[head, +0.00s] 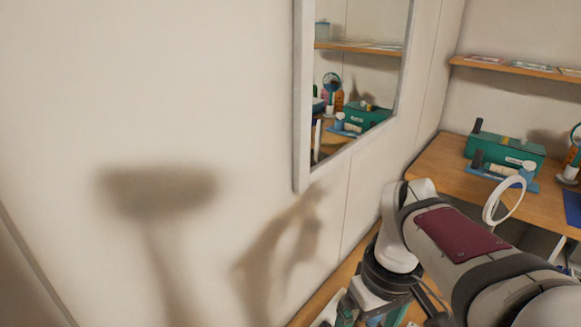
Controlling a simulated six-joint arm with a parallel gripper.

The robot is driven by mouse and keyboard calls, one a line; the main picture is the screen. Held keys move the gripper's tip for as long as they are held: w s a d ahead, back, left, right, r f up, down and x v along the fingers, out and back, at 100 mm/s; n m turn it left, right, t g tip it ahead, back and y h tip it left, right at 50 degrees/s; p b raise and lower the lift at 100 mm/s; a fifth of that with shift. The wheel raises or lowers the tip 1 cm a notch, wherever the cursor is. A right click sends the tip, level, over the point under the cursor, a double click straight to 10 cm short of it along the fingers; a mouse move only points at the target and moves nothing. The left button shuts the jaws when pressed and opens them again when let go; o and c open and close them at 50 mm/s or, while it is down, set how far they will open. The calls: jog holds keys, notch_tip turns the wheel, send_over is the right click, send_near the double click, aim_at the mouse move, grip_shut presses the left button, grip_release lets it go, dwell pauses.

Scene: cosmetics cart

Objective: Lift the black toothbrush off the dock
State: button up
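I cannot make out a black toothbrush or its dock for certain. A dark upright piece (478,126) stands at the left end of a teal box (507,152) on the wooden counter. A second dark upright piece (477,159) stands in front of the box, by a blue tray (497,176) with a white item on it; these are too small to identify. My arm bends in the lower right and runs down towards the bottom edge. Its gripper fingers do not show.
A framed mirror (345,140) on the left wall reflects the counter items. A wooden shelf (515,69) holds flat packets. The counter (437,166) has bare wood left of the teal box. A white ring (492,205) shows beside my arm. Teal and white items (345,312) are partly hidden below.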

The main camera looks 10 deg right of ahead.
jog(key=s+a+f+m, duration=0.3)
jog(key=s+a+m, duration=0.3)
jog(key=s, duration=0.4)
jog(key=shift+y, duration=0.4)
jog(key=s, duration=0.1)
jog(key=s+a+f+m, duration=0.1)
jog(key=s+m, duration=0.1)
jog(key=shift+s+a+f, duration=0.15)
jog(key=shift+s+f, duration=0.2)
jog(key=shift+f, duration=0.05)
jog(key=c, duration=0.3)
jog(key=shift+m, duration=0.3)
jog(key=shift+c, duration=0.6)
